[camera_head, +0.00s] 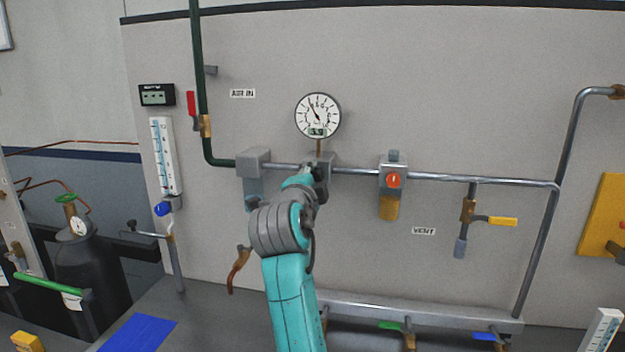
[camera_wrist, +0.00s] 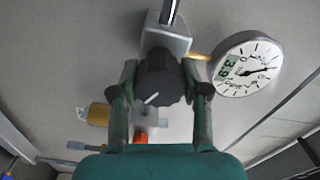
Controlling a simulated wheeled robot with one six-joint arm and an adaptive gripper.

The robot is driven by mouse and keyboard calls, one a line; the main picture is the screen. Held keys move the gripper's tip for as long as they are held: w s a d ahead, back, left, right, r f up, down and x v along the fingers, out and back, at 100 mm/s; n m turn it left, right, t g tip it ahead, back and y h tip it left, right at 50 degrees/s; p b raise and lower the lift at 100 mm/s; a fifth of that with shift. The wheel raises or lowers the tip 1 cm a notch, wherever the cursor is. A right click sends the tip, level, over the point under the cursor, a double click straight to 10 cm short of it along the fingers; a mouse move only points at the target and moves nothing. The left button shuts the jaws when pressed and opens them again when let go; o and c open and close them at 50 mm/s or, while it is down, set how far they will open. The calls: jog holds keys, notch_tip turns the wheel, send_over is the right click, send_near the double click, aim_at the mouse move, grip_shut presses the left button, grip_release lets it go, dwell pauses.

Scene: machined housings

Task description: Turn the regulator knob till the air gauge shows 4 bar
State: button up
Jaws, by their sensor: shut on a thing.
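The round white air gauge (camera_head: 317,116) is on the wall above the pipe in the head view. Its black needle points to the upper left. In the wrist view the gauge (camera_wrist: 247,64) is at upper right, and its small green display seems to read 3.9; in the head view the digits are blurred. The black regulator knob (camera_wrist: 158,78) with a white mark is in the middle of the wrist view. My gripper (camera_wrist: 161,90) is shut on it, one finger on each side.
A filter unit (camera_head: 252,165) is left of the regulator on the pipe. A unit with an orange-red button and amber bowl (camera_head: 389,206) is to the right. A yellow-handled vent valve (camera_head: 500,221) is farther right. A red-handled valve (camera_head: 191,104) is at upper left.

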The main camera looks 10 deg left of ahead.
jog(key=o, duration=1.1)
jog(key=shift+o, duration=0.2)
jog(key=s, duration=1.2)
jog(key=shift+a, duration=0.15)
